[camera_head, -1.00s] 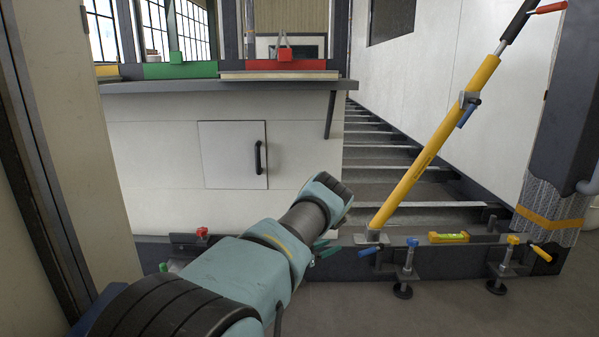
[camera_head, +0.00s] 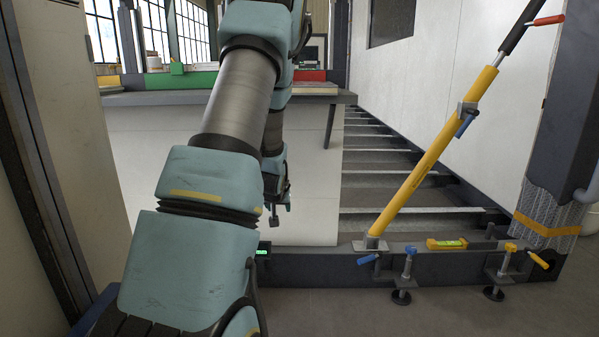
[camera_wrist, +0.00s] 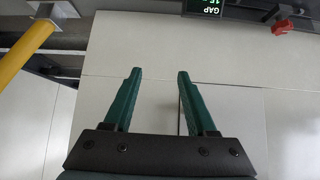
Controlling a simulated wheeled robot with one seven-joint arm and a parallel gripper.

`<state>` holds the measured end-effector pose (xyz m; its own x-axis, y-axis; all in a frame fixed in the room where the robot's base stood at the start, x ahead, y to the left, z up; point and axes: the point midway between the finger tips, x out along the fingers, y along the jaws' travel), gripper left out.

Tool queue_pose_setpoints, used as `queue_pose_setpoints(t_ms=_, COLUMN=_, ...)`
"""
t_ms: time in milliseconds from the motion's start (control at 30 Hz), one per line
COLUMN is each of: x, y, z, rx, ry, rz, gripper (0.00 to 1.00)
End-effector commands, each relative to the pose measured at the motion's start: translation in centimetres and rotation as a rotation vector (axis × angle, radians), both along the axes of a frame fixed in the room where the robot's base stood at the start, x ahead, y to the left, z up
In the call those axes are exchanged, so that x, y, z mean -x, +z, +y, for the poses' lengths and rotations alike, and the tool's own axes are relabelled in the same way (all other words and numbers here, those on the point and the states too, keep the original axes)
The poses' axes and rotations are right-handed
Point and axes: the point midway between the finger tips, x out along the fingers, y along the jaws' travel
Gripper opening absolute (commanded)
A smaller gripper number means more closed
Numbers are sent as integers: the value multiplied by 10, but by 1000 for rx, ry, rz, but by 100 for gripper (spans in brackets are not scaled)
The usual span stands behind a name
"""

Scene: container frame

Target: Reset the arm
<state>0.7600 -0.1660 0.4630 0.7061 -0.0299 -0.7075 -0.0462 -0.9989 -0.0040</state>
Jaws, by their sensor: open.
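My gripper (camera_wrist: 157,75) shows in the wrist view with its two green fingers apart and nothing between them. White panels lie beyond the fingers. In the head view my arm rises through the left middle and bends down, with my gripper end (camera_head: 274,212) hanging in front of the white cabinet (camera_head: 315,185). The fingers are small and dark there. The arm hides the cabinet door and handle.
A yellow brace (camera_head: 433,155) leans up to the right from the dark frame beam (camera_head: 330,262). A yellow level (camera_head: 447,243) and clamps (camera_head: 405,270) sit along the beam. A small display (camera_wrist: 203,5) and a red clamp part (camera_wrist: 282,26) show in the wrist view. Floor in front is clear.

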Motion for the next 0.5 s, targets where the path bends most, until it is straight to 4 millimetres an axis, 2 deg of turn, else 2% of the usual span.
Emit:
queue_pose_setpoints(t_ms=33, x=20, y=16, z=2, rx=0, ry=12, rz=45, gripper=57)
queue_pose_setpoints(t_ms=200, x=95, y=44, z=6, rx=-13, ry=24, rz=226, gripper=57)
queue_pose_setpoints(t_ms=400, x=189, y=71, z=5, rx=-23, ry=2, rz=423, gripper=57)
queue_pose_setpoints(t_ms=500, x=229, y=81, z=4, rx=-28, ry=-14, rz=503, gripper=57)
